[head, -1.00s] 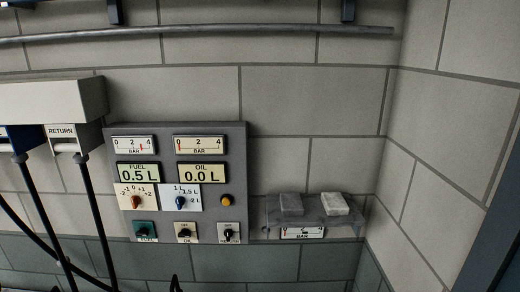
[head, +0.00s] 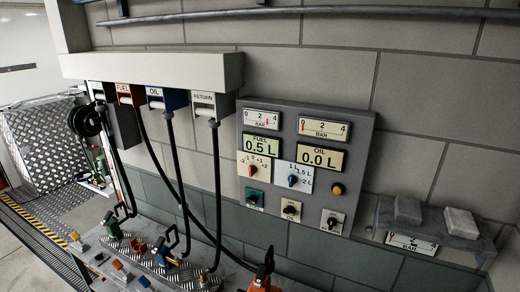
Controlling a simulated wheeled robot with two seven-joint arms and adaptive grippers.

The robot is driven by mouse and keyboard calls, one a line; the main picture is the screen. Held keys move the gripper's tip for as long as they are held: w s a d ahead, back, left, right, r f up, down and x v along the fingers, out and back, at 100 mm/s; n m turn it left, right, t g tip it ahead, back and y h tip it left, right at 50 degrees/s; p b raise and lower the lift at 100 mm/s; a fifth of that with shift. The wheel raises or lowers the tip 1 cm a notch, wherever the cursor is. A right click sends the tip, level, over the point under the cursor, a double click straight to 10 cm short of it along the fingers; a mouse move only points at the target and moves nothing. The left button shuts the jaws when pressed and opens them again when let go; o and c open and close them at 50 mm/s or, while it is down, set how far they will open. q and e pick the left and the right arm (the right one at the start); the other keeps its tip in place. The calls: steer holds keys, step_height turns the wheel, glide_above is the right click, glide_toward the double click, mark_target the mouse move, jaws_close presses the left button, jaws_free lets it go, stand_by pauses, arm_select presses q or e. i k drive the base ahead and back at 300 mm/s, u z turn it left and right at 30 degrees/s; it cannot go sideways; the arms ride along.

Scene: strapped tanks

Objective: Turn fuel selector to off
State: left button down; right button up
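The control panel (head: 361,150) is a grey board on the wall, right of centre in the head view. At its lower left is a green plate with a dark knob, the fuel selector (head: 253,197); its small lettering and exact pointer direction are too small to read. Beside it are an oil selector (head: 291,210) and a third black knob (head: 332,222) on pale plates. Above, the fuel display (head: 261,146) reads 0.5 L and the oil display (head: 320,157) reads 0.0 L. Neither of my grippers is in view.
Hoses hang from the hose box (head: 150,68) left of the panel. A low bench (head: 230,273) below carries several nozzles, one of them orange (head: 262,283). A shelf (head: 458,238) with two blocks juts out right of the panel. The wall directly before the panel looks unobstructed.

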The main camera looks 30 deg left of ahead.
mark_target(252, 199)
steer(key=u, duration=0.45)
steer(key=k, duration=0.55)
steer(key=u, duration=1.3)
steer(key=i, duration=1)
steer(key=z, duration=0.7)
steer(key=i, duration=0.4)
steer(key=z, duration=0.4)
steer(key=k, duration=0.45)
steer(key=u, duration=0.55)
